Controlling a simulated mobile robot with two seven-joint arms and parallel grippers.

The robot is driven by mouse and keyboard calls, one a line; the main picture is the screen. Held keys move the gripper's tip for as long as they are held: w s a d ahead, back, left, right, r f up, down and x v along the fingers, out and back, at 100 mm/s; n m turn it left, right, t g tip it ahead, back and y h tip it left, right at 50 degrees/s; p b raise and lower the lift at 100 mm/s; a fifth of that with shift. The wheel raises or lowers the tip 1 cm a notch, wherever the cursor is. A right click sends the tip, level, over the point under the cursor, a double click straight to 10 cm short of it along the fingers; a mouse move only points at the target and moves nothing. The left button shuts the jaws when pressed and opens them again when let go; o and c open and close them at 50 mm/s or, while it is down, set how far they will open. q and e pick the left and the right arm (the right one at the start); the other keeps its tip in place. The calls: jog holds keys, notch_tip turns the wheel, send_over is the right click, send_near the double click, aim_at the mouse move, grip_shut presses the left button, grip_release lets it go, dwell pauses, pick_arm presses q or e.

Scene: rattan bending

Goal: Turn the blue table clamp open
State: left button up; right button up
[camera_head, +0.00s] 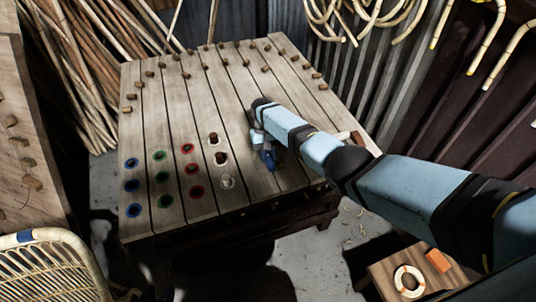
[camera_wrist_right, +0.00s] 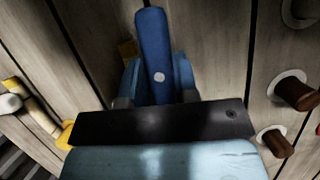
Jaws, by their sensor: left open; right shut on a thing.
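The blue table clamp (camera_head: 268,159) is on the slatted wooden table, near the middle of its front half. My right arm reaches in from the right, and its gripper (camera_head: 259,142) is down at the clamp. In the right wrist view the clamp's long blue handle (camera_wrist_right: 153,48) with a pale round spot points up the picture. The right gripper (camera_wrist_right: 157,98) is shut on the clamp, its fingers on either side of the handle's lower end. The clamp's lower part is hidden by the gripper and wrist. My left gripper is not in view.
The wooden table (camera_head: 222,100) has rows of pegs at the back and blue, green, red and white ringed holes (camera_head: 162,176) front left. Brown pegs (camera_wrist_right: 293,93) stand right of the clamp in the wrist view. A rattan chair (camera_head: 50,265) is at lower left.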

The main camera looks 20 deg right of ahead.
jog(key=shift+n, duration=0.5)
jog(key=o, duration=0.9)
jog(key=v, duration=1.4)
jog(key=shift+a+b, duration=0.25)
jog(key=shift+b, duration=0.05)
jog(key=shift+s+f, duration=0.1)
